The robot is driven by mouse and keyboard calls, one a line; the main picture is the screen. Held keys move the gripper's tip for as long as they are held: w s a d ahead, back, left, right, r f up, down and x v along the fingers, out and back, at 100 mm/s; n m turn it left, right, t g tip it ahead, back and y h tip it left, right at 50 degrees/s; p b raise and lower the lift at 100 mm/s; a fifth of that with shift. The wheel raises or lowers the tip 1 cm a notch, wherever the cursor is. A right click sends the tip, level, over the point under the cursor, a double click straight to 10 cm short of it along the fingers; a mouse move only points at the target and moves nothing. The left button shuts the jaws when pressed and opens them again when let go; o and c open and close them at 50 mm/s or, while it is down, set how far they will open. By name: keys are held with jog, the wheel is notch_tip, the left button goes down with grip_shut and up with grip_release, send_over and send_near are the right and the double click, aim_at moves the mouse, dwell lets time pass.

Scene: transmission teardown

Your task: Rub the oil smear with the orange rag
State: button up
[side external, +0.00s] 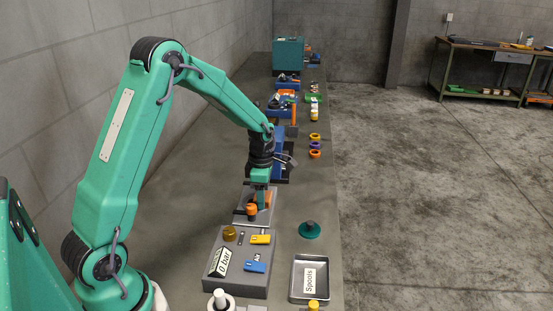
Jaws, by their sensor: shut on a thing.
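My gripper (260,190) points down over a pale grey plate (268,215) on the bench. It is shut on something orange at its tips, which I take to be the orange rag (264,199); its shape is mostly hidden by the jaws. A small orange upright piece with a dark top (251,212) stands on the plate just left of and in front of the gripper. I cannot make out the oil smear; it may be hidden behind the gripper or too small to tell.
In front stands a grey box (218,285) with a "0 bar" display and yellow and blue parts. A "Spools" tray (297,290) and a green disc with a knob (310,230) lie right. Blue fixtures (280,140) and coloured rings (315,146) stand beyond. A wall runs left.

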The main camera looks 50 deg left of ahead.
aim_at(244, 201)
jog(key=shift+s+a, duration=1.95)
jog(key=shift+s, duration=0.05)
jog(key=shift+w+d, duration=2.45)
jog(key=shift+w, duration=0.1)
jog(key=shift+s+a, duration=2.5)
jog(key=shift+s, duration=0.05)
notch_tip(244, 201, up, 8)
jog(key=shift+r, duration=0.1)
